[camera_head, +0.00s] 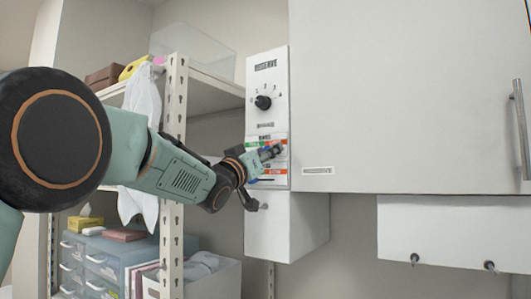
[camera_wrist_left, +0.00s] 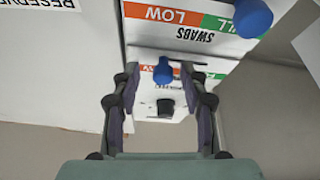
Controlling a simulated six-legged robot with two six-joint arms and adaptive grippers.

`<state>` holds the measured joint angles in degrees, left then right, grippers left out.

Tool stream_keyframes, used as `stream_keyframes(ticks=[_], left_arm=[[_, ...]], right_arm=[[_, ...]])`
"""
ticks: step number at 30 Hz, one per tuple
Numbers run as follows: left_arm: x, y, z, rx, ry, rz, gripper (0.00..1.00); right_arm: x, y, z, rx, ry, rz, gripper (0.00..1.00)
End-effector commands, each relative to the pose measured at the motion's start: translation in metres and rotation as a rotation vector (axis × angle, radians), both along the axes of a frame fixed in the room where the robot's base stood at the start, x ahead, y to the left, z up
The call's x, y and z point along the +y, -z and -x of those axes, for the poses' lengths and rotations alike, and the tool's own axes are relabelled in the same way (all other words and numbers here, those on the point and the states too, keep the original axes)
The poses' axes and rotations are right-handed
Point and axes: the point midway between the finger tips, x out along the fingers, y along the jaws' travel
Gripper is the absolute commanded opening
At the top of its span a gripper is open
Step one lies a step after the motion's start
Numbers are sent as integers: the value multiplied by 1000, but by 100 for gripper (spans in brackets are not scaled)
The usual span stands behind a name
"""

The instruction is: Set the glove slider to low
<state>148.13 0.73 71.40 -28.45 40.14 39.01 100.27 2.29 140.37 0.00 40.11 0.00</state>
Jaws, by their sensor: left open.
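A white wall panel (camera_head: 282,100) carries two labelled slider strips below a black dial (camera_head: 262,103). In the left wrist view, the picture is turned over. My left gripper (camera_wrist_left: 163,85) is open around the blue knob (camera_wrist_left: 162,70) of the upper strip, with one finger on each side; contact cannot be told. This strip has an orange LOW end and a green end; its name is mostly hidden. In the head view my left gripper (camera_head: 272,152) covers much of both strips.
A large white cabinet (camera_head: 410,90) with a bar handle (camera_head: 521,130) stands right of the panel. A perforated shelf post (camera_head: 173,180) and shelves with boxes stand at the left, near my arm. A lower white box (camera_head: 275,225) lies below the panel.

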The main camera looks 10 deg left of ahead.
Motion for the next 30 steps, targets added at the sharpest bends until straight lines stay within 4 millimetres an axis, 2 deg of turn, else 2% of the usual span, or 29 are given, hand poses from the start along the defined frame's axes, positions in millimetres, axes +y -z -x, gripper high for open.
stream_keyframes(ticks=[8, 24, 30], left_arm=[[6, 6, 15, 2, -1, 1, 44], [27, 35, 82, 0, 0, 2, 44], [34, 43, 100, 0, 0, 0, 44]], right_arm=[[0, 0, 0, 0, 0, 0, 0], [0, 0, 0, 0, 0, 0, 0], [0, 0, 0, 0, 0, 0, 0]])
